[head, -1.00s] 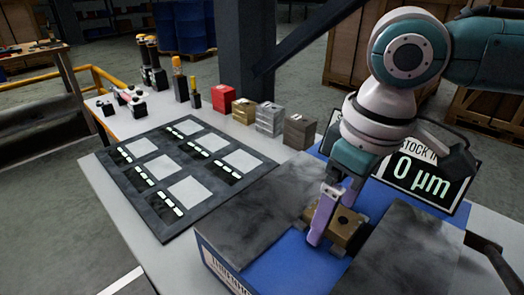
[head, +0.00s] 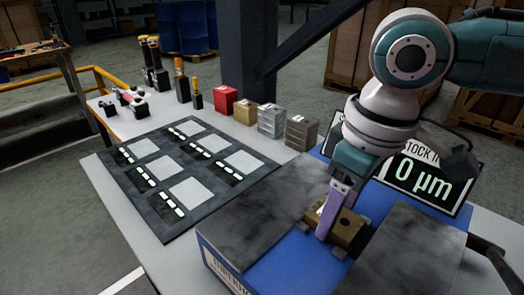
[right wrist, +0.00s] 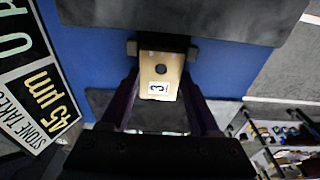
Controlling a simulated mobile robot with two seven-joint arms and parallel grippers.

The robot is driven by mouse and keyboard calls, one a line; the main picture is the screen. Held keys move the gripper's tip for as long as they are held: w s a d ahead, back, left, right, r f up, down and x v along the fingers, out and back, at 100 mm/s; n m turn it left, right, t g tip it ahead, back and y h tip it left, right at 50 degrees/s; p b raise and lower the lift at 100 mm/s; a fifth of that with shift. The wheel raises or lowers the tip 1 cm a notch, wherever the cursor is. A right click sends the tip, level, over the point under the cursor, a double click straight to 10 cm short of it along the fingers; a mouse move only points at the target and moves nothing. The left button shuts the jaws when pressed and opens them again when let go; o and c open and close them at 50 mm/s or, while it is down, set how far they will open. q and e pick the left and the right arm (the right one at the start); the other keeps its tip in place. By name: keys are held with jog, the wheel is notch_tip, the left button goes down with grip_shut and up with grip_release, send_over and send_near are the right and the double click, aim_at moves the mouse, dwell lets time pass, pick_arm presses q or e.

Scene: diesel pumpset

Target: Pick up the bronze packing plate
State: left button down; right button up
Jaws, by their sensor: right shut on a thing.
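The bronze packing plate appears as a brass-brown block (head: 349,231) with a dark hole, in a slot on the blue machine. In the right wrist view its pale tan face (right wrist: 152,66) shows a dark round hole and a white label with a "3". My right gripper (head: 342,222) points down over the block, with a purple finger against its near side. In the right wrist view the dark purple fingers flank the block and the gripper is shut on it. The far finger is mostly hidden in the head view. My left gripper is not in view.
Dark grey slabs (head: 264,214) lie either side of the slot on the blue machine (head: 292,275). A display reading 0 µm (head: 425,177) stands behind. Red (head: 223,101), gold, silver and dark blocks line the table's back. A dark tray (head: 158,218) lies left.

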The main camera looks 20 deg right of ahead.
grip_shut()
jog(key=shift+r, duration=0.1)
jog(key=shift+r, duration=0.45)
notch_tip(320, 180, up, 19)
jog(key=p, duration=0.2)
jog(key=shift+p, duration=0.4)
